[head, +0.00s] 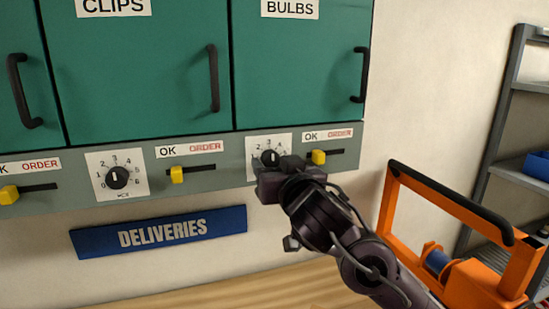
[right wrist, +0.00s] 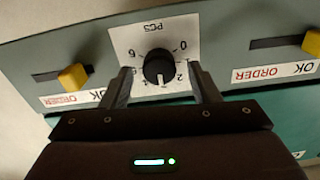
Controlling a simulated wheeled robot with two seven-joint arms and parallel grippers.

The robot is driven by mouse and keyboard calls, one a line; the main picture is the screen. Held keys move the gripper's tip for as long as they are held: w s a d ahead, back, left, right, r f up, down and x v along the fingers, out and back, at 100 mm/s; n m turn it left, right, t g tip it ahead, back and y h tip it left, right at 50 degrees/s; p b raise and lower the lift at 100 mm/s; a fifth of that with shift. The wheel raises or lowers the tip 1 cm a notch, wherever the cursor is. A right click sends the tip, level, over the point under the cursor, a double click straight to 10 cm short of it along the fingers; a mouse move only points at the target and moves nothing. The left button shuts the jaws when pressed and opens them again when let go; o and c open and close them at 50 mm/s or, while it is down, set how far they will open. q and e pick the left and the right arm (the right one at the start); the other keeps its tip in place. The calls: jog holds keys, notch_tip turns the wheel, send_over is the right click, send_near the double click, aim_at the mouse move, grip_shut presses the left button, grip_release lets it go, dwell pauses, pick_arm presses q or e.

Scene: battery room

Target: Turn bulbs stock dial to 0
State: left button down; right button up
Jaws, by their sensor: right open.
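The bulbs stock dial (head: 270,157) is a black round knob on a white numbered plate under the BULBS cabinet door. It also shows upside down in the right wrist view (right wrist: 158,66), where its white mark points down in the picture, toward the middle of the number scale, around 3. The 0 (right wrist: 181,46) is visible on the plate. My right gripper (head: 275,166) is in front of the dial and hides its lower part. In the right wrist view its open fingers (right wrist: 160,72) stand either side of the knob, with gaps. My left gripper is not in view.
A yellow OK/ORDER slider (head: 318,157) sits right of the dial and another (head: 177,175) left of it. A second dial (head: 117,177) is under CLIPS. A blue DELIVERIES sign (head: 160,232) is below. An orange frame (head: 440,190) stands at the right, near my arm.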

jog(key=shift+w, duration=0.4)
jog(key=shift+a, duration=0.1)
jog(key=c, duration=1)
jog(key=shift+o, duration=0.2)
